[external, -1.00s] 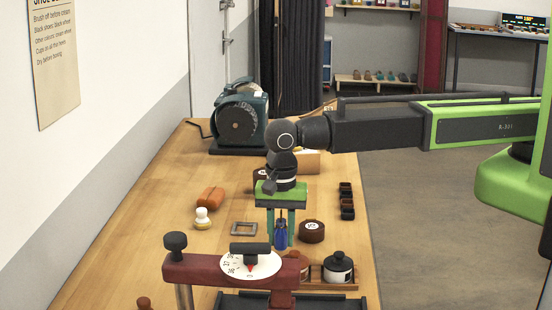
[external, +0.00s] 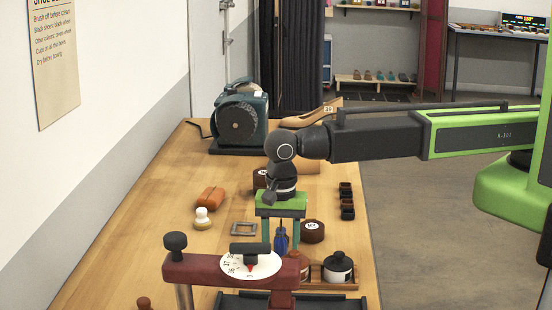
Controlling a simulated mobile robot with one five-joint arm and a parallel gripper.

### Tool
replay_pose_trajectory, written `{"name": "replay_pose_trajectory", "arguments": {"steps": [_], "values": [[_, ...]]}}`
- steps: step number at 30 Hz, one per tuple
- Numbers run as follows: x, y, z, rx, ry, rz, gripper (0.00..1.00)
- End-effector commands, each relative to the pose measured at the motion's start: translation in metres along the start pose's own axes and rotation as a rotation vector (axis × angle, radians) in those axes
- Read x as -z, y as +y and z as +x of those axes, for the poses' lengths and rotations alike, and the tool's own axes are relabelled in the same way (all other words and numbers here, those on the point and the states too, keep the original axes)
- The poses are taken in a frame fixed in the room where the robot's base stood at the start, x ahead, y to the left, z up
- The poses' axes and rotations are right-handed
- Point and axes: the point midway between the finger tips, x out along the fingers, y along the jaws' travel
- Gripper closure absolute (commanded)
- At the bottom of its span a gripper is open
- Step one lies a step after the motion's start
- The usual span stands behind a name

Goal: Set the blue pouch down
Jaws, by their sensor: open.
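The blue pouch (external: 281,240) is small, dark blue and upright, with a narrow top. It is low over the wooden bench (external: 150,240), behind the red clamp-like device in the foreground. My gripper (external: 280,236) points straight down from its green palm. Its two teal fingers are open, one on each side of the pouch, with a gap showing on both sides. The lowest part of the pouch is partly hidden by the device, so its contact with the bench is not fully visible.
The red device (external: 215,270) with a white dial stands in front. A brown round tin (external: 312,231) is close on the right, a grey square frame (external: 244,229) on the left. Clear bench lies at left.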

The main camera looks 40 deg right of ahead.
Motion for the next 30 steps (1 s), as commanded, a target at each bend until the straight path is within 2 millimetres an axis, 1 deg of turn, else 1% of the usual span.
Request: {"name": "replay_pose_trajectory", "arguments": {"steps": [5,8,15,19,21,23,30], "values": [[0.0,0.0,-0.019,0.0,0.0,0.0,0.51],[0.0,0.0,-0.037,0.0,0.0,0.0,0.51],[0.0,0.0,-0.092,0.0,0.0,0.0,0.51],[0.0,0.0,-0.116,0.0,0.0,0.0,0.51],[0.0,0.0,-0.122,0.0,0.0,0.0,0.51],[0.0,0.0,-0.125,0.0,0.0,0.0,0.51],[0.0,0.0,-0.122,0.0,0.0,0.0,0.51]]}}
